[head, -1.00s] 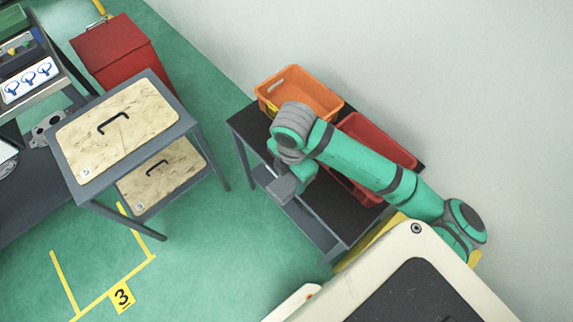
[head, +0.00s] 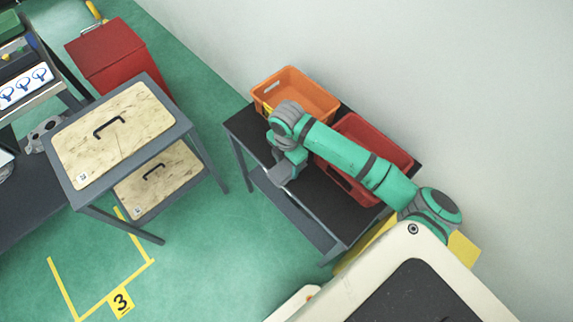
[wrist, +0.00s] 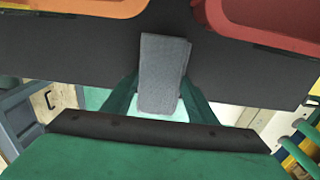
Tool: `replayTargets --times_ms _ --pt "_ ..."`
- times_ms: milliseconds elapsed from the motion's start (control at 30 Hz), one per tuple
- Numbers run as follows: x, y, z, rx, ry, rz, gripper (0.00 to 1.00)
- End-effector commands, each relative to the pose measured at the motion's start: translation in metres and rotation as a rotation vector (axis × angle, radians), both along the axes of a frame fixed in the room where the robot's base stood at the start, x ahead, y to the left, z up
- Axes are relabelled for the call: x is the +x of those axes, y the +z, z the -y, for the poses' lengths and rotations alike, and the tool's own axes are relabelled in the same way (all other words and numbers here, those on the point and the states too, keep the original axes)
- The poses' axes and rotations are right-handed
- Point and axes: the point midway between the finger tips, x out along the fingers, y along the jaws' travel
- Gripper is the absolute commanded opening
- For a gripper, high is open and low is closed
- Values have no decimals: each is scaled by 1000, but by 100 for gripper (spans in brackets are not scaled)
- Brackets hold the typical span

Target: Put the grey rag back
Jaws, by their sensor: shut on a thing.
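The grey rag (wrist: 163,70) shows in the wrist view as a folded, narrow strip. It lies between the two green fingers of my gripper (wrist: 160,100), which is shut on it. Its far end reaches out over the dark table top (wrist: 100,45). I cannot tell whether it touches that top. In the head view my gripper (head: 281,172) is over the near left edge of the dark table, in front of the orange bin (head: 300,95). The rag cannot be told apart there from the grey gripper parts.
A red bin (head: 372,140) stands right of the orange bin on the dark table. A stand with wooden panels (head: 115,130) is at the left, with a red container (head: 105,52) behind it. Yellow floor markings (head: 100,295) lie in front. Green floor between the stand and table is clear.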

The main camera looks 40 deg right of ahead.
Motion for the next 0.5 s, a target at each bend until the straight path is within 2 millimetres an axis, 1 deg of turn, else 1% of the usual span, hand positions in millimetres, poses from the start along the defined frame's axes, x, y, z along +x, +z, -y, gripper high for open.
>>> replayTargets --times_ms 67,400,433,500 --pt "0 -5 0 1 0 1 34" --pt "0 -8 0 1 0 1 34" --pt "0 -8 0 0 0 1 57" --pt "0 -8 0 0 0 1 71"
